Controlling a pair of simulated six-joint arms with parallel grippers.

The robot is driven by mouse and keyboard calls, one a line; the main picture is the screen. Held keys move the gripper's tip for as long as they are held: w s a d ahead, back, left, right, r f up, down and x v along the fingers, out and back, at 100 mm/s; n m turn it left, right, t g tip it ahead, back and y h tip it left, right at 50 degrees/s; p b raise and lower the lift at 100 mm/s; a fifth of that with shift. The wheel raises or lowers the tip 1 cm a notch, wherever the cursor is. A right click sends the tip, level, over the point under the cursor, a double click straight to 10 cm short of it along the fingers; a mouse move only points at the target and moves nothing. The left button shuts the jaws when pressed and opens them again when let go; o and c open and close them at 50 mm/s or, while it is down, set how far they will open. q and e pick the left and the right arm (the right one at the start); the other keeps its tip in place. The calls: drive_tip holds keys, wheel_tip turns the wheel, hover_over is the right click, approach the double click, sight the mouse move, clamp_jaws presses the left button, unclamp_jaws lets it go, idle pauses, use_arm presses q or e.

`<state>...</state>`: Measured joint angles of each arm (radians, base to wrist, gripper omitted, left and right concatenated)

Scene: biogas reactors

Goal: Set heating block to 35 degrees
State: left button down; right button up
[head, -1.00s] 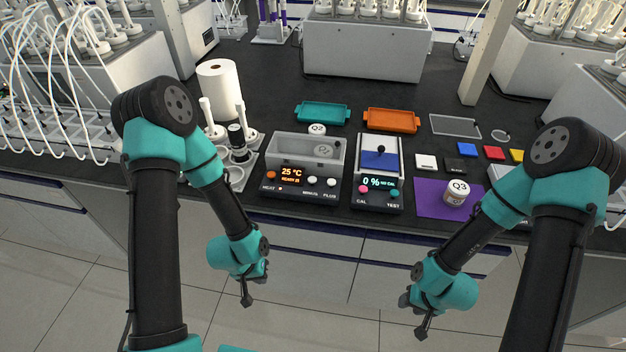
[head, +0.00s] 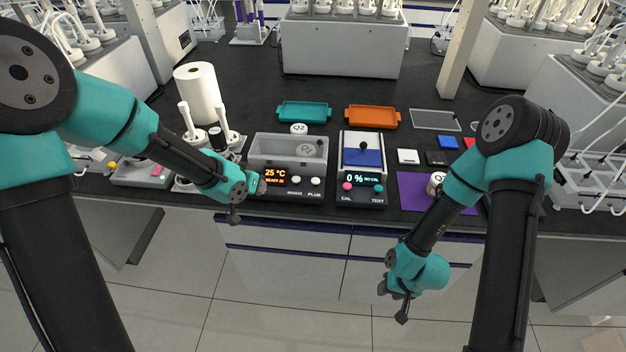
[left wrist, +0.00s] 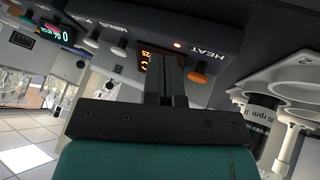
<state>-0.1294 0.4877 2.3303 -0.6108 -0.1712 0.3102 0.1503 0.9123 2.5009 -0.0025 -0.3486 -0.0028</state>
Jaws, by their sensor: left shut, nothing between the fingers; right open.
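The heating block (head: 262,150) is a grey bath with a dark front panel. Its orange display (head: 275,174) reads 25 °C, with a smaller line under it. The white MINUS button (head: 296,180) and PLUS button (head: 316,181) are to its right. My left gripper (head: 262,186) is shut and empty at the panel's left end, hiding the HEAT button there. In the left wrist view its fingers (left wrist: 172,72) cover part of the display, beside the orange HEAT button (left wrist: 198,78); contact cannot be told. My right gripper (head: 385,287) is low in front of the bench, open.
A balance-like unit (head: 362,199) reading 0 % stands right of the block. A bottle rack with a stirrer (head: 215,140) stands to its left. A teal tray (head: 304,112), an orange tray (head: 372,116) and a paper roll (head: 200,90) are behind. A jar labelled Q2 (head: 299,129) is behind the block.

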use_arm(q)
drive_tip(key=w+d+r+m+h, duration=0.2)
drive_tip(key=w+d+r+m, duration=0.2)
drive_tip(key=d+r+m, duration=0.35)
wheel_tip(320, 180, up, 3)
drive_tip(key=m, duration=0.9)
hover_over(316, 181)
drive_tip(key=shift+s+g+h, duration=0.1)
drive_tip(key=shift+g+h, duration=0.2)
drive_tip(key=shift+f, duration=4.4)
drive_tip(key=shift+f, duration=0.15)
drive_tip(key=shift+f, duration=0.3)
